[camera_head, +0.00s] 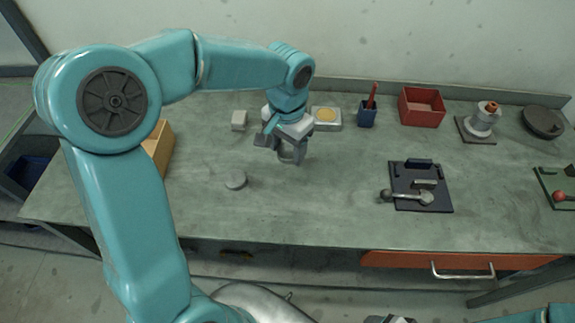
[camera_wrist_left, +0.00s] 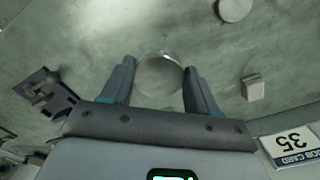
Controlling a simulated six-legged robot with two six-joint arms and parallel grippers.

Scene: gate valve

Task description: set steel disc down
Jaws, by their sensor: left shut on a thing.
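The steel disc (camera_wrist_left: 159,75) is a round grey piece with a shiny rim, between the fingers of my left gripper (camera_wrist_left: 160,84) in the left wrist view. My left gripper is shut on it. In the head view my left gripper (camera_head: 291,156) points down over the middle-left of the green-grey bench (camera_head: 330,200); the disc is mostly hidden there. I cannot tell whether the disc touches the bench. A second grey disc (camera_head: 236,180) lies flat on the bench, left of and nearer than the gripper; it also shows in the left wrist view (camera_wrist_left: 235,9).
A pale cube (camera_head: 239,120), a tray with a yellow round (camera_head: 326,117), a blue pen cup (camera_head: 367,115) and a red box (camera_head: 422,107) stand behind. A dark plate with a lever (camera_head: 418,187) lies right. Bench between gripper and front edge is clear.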

